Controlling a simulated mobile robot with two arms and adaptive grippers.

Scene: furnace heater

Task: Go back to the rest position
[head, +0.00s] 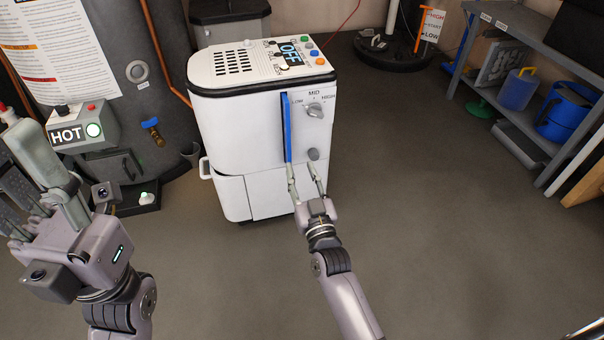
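The white heater (278,130) stands in the middle, with a panel marked OFF on top. Its front has a knob (314,110) marked LOW, MID and HIGH and a blue vertical strip (287,128). My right gripper (303,168) is open and empty, with its fingertips in front of the heater's front, below the knob. I cannot tell if they touch it. My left gripper (22,160) is large at the left edge, in front of the dark tank. Its fingers look spread, one pale and one with a dark pad, with nothing seen between them.
The dark tank (168,92) with a HOT box (88,128) stands at the left. A grey shelf (545,48) with a blue basket (566,112) and blue jug (517,90) is at the right. The floor (430,210) between heater and shelf is clear.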

